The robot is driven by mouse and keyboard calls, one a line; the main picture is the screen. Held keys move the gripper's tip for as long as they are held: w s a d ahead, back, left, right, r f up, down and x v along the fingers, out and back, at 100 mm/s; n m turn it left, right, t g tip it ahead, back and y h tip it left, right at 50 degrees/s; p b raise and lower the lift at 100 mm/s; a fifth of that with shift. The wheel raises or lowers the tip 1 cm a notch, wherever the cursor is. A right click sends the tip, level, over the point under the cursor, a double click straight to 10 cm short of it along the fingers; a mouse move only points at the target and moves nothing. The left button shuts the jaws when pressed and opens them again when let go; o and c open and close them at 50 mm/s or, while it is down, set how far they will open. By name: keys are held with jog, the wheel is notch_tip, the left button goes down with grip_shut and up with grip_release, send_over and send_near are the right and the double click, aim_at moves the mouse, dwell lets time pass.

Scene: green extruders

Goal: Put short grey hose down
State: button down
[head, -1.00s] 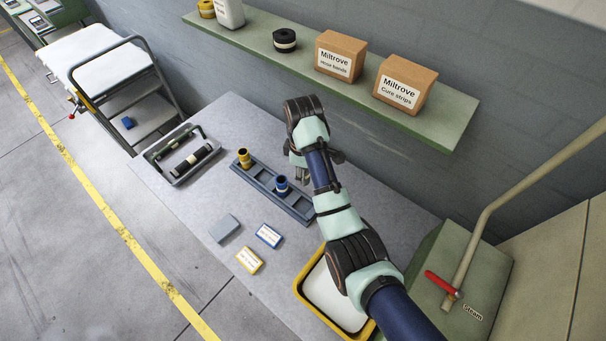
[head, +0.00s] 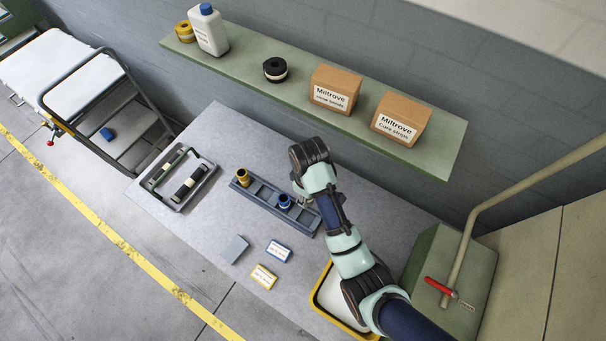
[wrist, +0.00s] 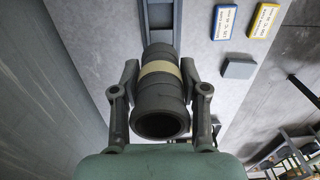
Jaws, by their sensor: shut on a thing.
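The short grey hose (wrist: 160,108) is a dark grey tube with a cream band, its open end facing the wrist camera. My gripper (wrist: 160,76) is shut on it, one finger on each side. In the head view my gripper (head: 306,203) is at the right part of the blue-grey slotted rack (head: 262,192), just right of the blue hose; my arm hides most of the grey hose there. The rack holds a yellow hose (head: 243,177) at its left end and the blue hose (head: 284,201) farther right. I cannot tell whether the grey hose touches the rack.
A grey tray (head: 206,180) with dark hoses lies left on the table. A grey block (head: 237,249), a blue-edged box (head: 279,250) and a yellow-edged box (head: 263,276) lie in front. A yellow-rimmed bin (head: 318,299) stands right. A shelf (head: 440,160) overhangs the back.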

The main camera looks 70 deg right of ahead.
notch_tip(320, 180, down, 20)
jog(key=b, duration=0.4)
jog(key=shift+r, duration=0.1)
jog(key=c, duration=0.6)
grip_release()
jog(key=shift+a, duration=0.1)
notch_tip(320, 180, up, 12)
jog(key=p, duration=0.1)
jog(key=shift+p, duration=0.4)
